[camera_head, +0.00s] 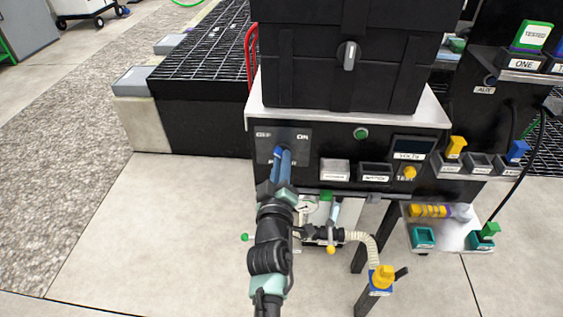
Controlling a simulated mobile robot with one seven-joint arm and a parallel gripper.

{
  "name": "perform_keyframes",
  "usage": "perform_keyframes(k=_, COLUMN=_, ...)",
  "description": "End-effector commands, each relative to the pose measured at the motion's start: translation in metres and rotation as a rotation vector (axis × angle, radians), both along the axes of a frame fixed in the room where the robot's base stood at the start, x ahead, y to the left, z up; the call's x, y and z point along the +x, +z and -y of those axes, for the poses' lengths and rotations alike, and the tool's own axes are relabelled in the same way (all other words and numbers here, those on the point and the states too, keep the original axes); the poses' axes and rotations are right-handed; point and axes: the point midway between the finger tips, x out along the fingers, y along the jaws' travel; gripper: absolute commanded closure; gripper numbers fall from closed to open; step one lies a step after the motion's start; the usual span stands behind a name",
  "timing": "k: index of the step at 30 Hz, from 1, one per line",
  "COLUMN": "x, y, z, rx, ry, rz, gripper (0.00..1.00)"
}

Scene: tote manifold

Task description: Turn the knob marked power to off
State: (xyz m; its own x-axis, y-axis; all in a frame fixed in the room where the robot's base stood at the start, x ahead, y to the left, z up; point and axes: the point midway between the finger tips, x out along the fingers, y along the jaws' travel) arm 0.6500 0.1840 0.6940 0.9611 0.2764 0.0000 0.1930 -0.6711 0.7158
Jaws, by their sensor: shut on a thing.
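The power knob's dark plate (303,136) is on the left of the black panel front, with "OFF" at its upper left and "ON" at its upper right. The lower marking is mostly covered by my gripper. My gripper (283,153), with blue fingers, reaches up to the middle of this plate and is shut on the knob. The knob itself is hidden behind the fingers, so its pointing direction cannot be told.
A black case with a grey knob (348,55) stands on the white panel top (257,112). Right of the plate are a green button (360,133), a display (411,148) and a yellow knob (409,172). Below are a gauge, a valve and a hose (366,243). Floor at left is clear.

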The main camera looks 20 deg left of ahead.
Motion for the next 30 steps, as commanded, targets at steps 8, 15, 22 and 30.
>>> perform_keyframes(k=8, x=0.000, y=-0.001, z=0.000, rx=-0.007, ry=0.000, rz=0.001, gripper=1.00)
perform_keyframes(k=15, x=0.000, y=-0.001, z=0.000, rx=-0.005, ry=0.000, rz=0.000, gripper=0.51)
perform_keyframes(k=22, x=0.000, y=0.000, z=0.000, rx=-0.003, ry=-0.001, rz=0.000, gripper=0.51)
perform_keyframes(k=30, x=-0.016, y=0.001, z=0.005, rx=-0.003, ry=0.000, rz=-0.002, gripper=0.51)
